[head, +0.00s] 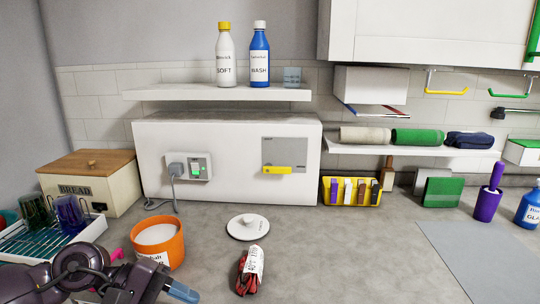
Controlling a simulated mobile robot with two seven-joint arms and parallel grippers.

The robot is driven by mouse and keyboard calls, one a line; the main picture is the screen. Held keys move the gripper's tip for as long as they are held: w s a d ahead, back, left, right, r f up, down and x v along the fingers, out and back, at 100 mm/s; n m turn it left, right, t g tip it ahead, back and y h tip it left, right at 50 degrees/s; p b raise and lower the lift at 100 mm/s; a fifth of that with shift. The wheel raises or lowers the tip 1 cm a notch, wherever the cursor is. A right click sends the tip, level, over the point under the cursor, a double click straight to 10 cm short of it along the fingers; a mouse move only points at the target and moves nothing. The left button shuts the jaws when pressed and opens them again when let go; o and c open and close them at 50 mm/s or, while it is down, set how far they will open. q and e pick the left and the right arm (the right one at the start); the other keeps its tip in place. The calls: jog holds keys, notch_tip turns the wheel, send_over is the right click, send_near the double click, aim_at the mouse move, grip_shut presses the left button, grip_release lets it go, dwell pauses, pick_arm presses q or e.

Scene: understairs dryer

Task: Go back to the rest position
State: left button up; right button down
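My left arm comes in at the bottom left, in front of the orange tub (170,256). Its gripper (182,291) shows a blue tip low in the view, left of a dark red packet with a white label (250,268). The rest of the gripper is cut off or hidden, so I cannot tell if it is open. My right gripper is not in view. The orange tub is open, with white contents. A round white lid with a knob (247,228) lies on the counter to its right.
A bread box (95,185) and a dish rack with glasses (45,240) stand at the left. A white box with a switched socket (228,150) stands against the wall under a shelf with two bottles. A yellow caddy (350,192) is at the back right. The front middle-right counter is clear.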

pick_arm(q)
jog(key=d+r+n+t+h, duration=0.35)
jog(key=n+h, duration=0.25)
jog(key=n, duration=0.3)
jog(key=w+a+f+n+t+y, duration=0.15)
jog(key=a+n+t+y, duration=0.5)
jog(key=n, duration=0.75)
jog(key=a+f+n+t+y, duration=0.2)
jog(key=a+n+t+y, duration=0.15)
jog(key=n+t, duration=0.85)
jog(key=s+a+f+n+g+y, duration=0.25)
jog(key=f+n+g+y, duration=0.2)
jog(key=n, duration=0.45)
jog(key=s+a+f+n+g+y, duration=0.2)
jog(key=a+f+n+g+y, duration=0.15)
jog(key=f+n+y, duration=0.35)
jog(key=s+f+n+g+h, duration=0.1)
jog(key=s+f+n+g, duration=0.55)
jog(key=s, duration=0.45)
jog(key=s+f+n+g+h, duration=0.2)
jog(key=s+f+n+g, duration=0.3)
jog(key=s+n, duration=0.4)
jog(key=w+f+m+t+p, duration=0.1)
jog(key=w+f+m+t, duration=0.1)
jog(key=w+f+t, duration=0.3)
jog(key=w+t, duration=0.2)
jog(key=t, duration=0.2)
jog(key=shift+w+a+f, duration=0.2)
jog(key=shift+f, duration=0.2)
